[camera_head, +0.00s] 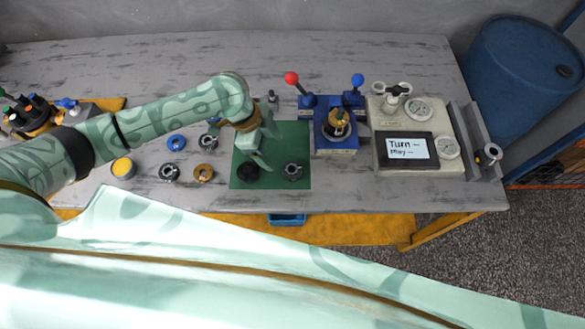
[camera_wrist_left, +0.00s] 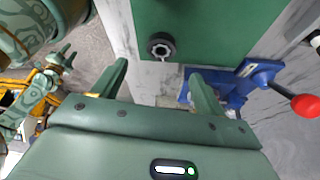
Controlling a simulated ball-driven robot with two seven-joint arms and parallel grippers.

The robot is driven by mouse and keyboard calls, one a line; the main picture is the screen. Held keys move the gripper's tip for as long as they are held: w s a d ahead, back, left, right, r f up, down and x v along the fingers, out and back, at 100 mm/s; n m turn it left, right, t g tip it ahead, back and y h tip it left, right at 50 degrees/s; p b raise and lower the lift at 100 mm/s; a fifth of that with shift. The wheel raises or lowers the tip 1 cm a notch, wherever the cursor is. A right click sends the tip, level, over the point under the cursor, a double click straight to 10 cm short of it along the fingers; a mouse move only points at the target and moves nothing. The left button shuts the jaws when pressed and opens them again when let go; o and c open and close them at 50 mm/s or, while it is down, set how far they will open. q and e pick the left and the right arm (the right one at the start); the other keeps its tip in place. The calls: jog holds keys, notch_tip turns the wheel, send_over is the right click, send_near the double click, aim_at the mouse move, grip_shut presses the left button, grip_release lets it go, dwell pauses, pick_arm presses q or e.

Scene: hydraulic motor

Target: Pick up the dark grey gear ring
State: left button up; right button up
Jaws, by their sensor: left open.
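A dark grey gear ring (camera_head: 293,172) lies flat on the right part of the green mat (camera_head: 300,140). A ring on the mat, which looks like the same one, shows in the left wrist view (camera_wrist_left: 161,46), beyond the fingertips. My left gripper (camera_head: 265,147) is open and empty above the mat, up and left of the ring, apart from it. Its two spread fingers show in the left wrist view (camera_wrist_left: 158,72). A black round part (camera_head: 248,172) lies on the mat's lower left. What looks like my right gripper (camera_wrist_left: 64,55) is small at the left wrist view's left edge; its jaws are unclear.
Grey gear rings (camera_head: 169,172), a blue ring (camera_head: 176,142) and a bronze ring (camera_head: 203,173) lie left of the mat. A blue fixture (camera_head: 336,143) with red and blue knobs stands right of it, beside a gauge panel (camera_head: 405,168). Bare table lies behind.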

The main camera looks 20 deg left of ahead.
pick_arm(q)
jog(key=b, duration=0.1)
send_over(289, 166)
jog(key=a, duration=0.2)
jog(key=f, duration=0.2)
jog(key=s+f, duration=0.1)
jog(key=f, duration=0.1)
jog(key=shift+a+f, duration=0.15)
jog(key=shift+f, duration=0.25)
jog(key=b+x, duration=0.1)
jog(key=x, duration=0.4)
jog(key=shift+w+d+b, duration=0.1)
jog(key=shift+d+b, duration=0.3)
jog(key=c, duration=1.3)
